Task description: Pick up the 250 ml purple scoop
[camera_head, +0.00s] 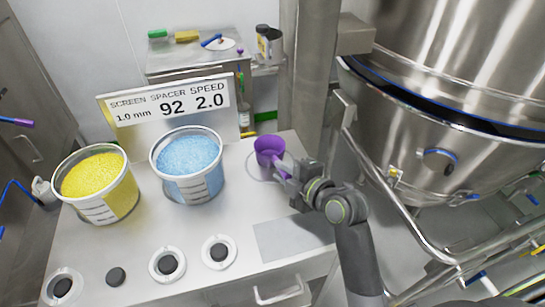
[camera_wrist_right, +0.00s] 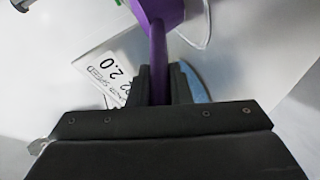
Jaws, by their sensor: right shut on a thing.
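The purple scoop (camera_head: 268,147) is at the right back part of the white worktop, its cup facing up and its handle pointing toward my right arm. My right gripper (camera_head: 287,176) is shut on the scoop's handle. In the right wrist view the purple handle (camera_wrist_right: 158,60) runs between the two dark fingers (camera_wrist_right: 158,85), with part of the cup at the top edge. A clear round rim shows beside the cup. I cannot tell whether the scoop is clear of the worktop. My left gripper is not in view.
A tub of yellow granules (camera_head: 122,196) and a tub of blue granules (camera_head: 188,193) stand left of the scoop. A sign (camera_head: 112,127) stands behind them. Several dark round pieces lie in front. A large steel vessel (camera_head: 430,165) and its pipe frame crowd the right.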

